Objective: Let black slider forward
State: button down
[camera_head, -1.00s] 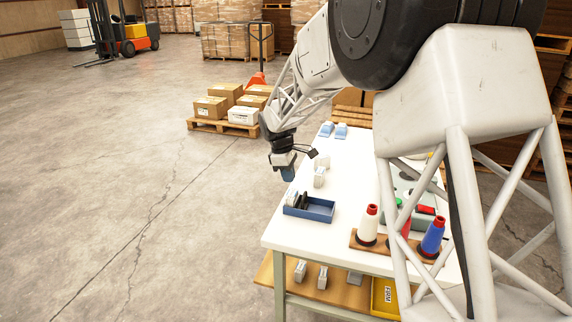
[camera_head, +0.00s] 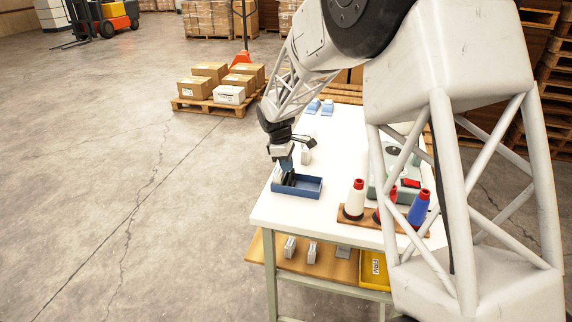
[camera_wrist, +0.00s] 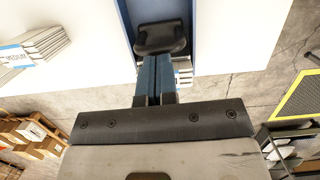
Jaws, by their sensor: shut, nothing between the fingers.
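A black slider (camera_wrist: 160,38) lies in the blue tray (camera_head: 309,187) on the white table. In the wrist view it shows just beyond my fingertips, inside the blue walls. My gripper (camera_head: 286,168) is over the left end of the tray, pointing down. In the wrist view my gripper (camera_wrist: 156,62) has its blue fingers together with nothing between them. The fingertips are at the near edge of the black slider; I cannot tell whether they touch it.
A light stack (camera_wrist: 30,48) with a blue label stands beside the tray. Thread cones, including a white one (camera_head: 355,199) and a blue one (camera_head: 419,208), stand at the table's front right. A yellow bin (camera_head: 375,268) sits on the lower shelf. The table beyond the tray is mostly clear.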

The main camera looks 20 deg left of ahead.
jog(key=shift+d, duration=1.55)
jog(key=shift+a, duration=0.1)
jog(key=shift+a+r, duration=0.5)
jog(key=shift+a, duration=0.2)
jog(key=shift+a+r, duration=0.65)
jog(key=shift+a, duration=0.3)
notch_tip(320, 180, up, 10)
jog(key=a, duration=0.1)
jog(key=shift+a, duration=0.4)
jog(key=shift+s+f, duration=0.1)
